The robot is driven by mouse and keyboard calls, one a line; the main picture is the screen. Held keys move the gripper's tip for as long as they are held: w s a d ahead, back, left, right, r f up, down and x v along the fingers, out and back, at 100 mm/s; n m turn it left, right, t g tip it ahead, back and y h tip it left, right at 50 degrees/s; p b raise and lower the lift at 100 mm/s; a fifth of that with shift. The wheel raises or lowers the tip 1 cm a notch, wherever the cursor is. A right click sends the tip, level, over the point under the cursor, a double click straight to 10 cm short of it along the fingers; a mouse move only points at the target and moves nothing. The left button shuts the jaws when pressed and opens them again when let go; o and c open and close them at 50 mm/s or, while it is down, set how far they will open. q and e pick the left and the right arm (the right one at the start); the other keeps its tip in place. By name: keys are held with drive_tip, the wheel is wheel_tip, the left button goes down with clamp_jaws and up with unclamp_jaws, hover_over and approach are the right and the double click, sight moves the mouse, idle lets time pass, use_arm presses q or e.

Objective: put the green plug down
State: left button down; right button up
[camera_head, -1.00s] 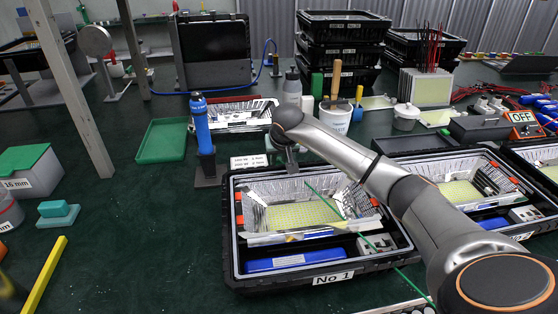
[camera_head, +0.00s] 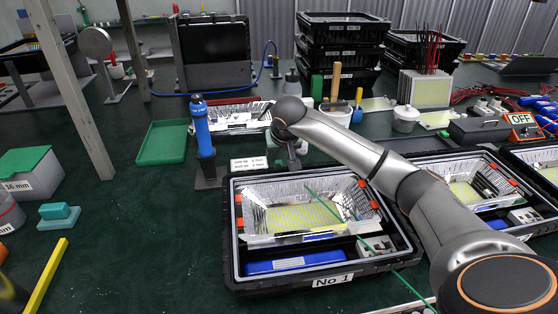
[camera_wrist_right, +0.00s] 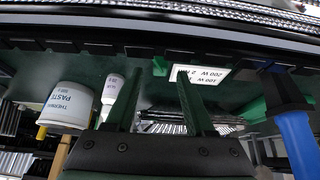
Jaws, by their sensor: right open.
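The green plug (camera_wrist_right: 160,66) is a small green piece on the dark green table beside a white wattage label. In the right wrist view it lies beyond and between my fingertips, apart from both. In the head view it shows only as a tiny green spot (camera_head: 279,162) behind the No 1 case. My right gripper (camera_wrist_right: 158,88) is open and empty, with its two dark green fingers spread. In the head view the right gripper (camera_head: 292,164) points down at the case's back edge, its fingers mostly hidden. My left gripper is not in view.
The black No 1 case (camera_head: 232,235) holds a foil-lined housing and a blue part (camera_head: 295,261). A blue bottle in a stand (camera_head: 203,130) and a green tray (camera_head: 163,143) are to the left. A white paste tub (camera_wrist_right: 68,104) stands near the gripper.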

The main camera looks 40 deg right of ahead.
drive_tip(key=p+v, duration=0.1)
drive_tip(key=v, duration=0.7)
drive_tip(key=shift+o, duration=0.5)
drive_tip(key=shift+s+r, duration=0.1)
drive_tip(key=shift+r, duration=0.2)
drive_tip(key=shift+g+y, duration=0.4)
drive_tip(key=shift+g, duration=0.3)
drive_tip(key=b+x, duration=0.1)
drive_tip(key=x, duration=0.2)
drive_tip(key=b+x, duration=0.1)
drive_tip(key=x, duration=0.2)
drive_tip(key=w+b+x, duration=0.1)
drive_tip(key=x, duration=0.2)
drive_tip(key=shift+w+d+b, duration=0.2)
drive_tip(key=shift+d+b, duration=0.1)
drive_tip(key=shift+b, duration=0.05)
drive_tip(key=shift+w+d+f, duration=0.15)
drive_tip(key=shift+w+f, duration=0.05)
drive_tip(key=shift+f, duration=0.35)
drive_tip(key=c, duration=0.8)
clamp_jaws()
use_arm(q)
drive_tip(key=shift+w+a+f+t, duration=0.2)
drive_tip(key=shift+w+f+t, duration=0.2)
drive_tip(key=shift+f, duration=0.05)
